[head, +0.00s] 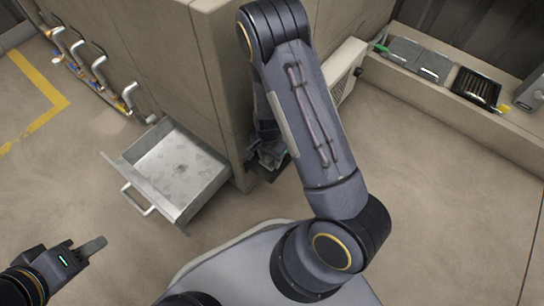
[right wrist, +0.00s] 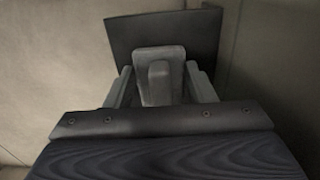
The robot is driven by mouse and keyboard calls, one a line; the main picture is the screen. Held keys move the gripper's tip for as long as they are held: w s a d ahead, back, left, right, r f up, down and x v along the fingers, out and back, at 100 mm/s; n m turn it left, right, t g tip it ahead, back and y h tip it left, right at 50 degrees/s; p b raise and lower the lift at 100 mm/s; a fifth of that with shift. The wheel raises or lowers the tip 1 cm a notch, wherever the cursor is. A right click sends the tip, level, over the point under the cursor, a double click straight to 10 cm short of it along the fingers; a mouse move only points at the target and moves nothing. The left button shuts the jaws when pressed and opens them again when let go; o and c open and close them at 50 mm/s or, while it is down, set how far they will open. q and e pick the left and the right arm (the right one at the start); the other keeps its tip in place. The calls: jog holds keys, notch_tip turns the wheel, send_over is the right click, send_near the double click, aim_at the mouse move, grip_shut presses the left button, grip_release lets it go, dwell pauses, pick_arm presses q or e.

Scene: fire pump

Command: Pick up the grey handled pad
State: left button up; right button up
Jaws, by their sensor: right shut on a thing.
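The grey handled pad (right wrist: 125,35) shows in the right wrist view as a dark flat plate with a lighter grey upright handle (right wrist: 158,85). My right gripper (right wrist: 160,88) is shut on the handle, with one finger on each side of it. In the head view the right gripper (head: 268,155) is low beside the cabinet corner, partly hidden by my right arm. A dark part of the pad (head: 271,172) shows just below it. My left gripper (head: 92,248) is at the lower left, away from everything; its finger opening cannot be made out.
A beige cabinet (head: 165,60) stands left of my right arm. An open metal drawer (head: 175,170) juts out at its base. Several silver handles (head: 98,70) line its left side. A ledge (head: 440,100) at the right holds grey plates (head: 420,58) and a black ribbed tray (head: 476,86). The right floor is clear.

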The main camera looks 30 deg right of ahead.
jog(key=shift+c, duration=1.2)
jog(key=shift+r, duration=0.1)
jog(key=shift+r, duration=0.25)
jog(key=r+p, duration=0.1)
jog(key=r, duration=0.1)
jog(key=r+p, duration=0.1)
jog(key=shift+s+r+p, duration=0.3)
jog(key=shift+s+r, duration=0.05)
jog(key=shift+r, duration=0.05)
jog(key=s+r+p, duration=0.2)
jog(key=s+r, duration=0.2)
jog(key=s, duration=0.2)
jog(key=s+a+r+p, duration=0.1)
jog(key=s+r+p, duration=0.2)
jog(key=s, duration=0.4)
jog(key=shift+s+a+r, duration=0.15)
jog(key=shift+a+r, duration=0.15)
jog(key=shift+r, duration=0.45)
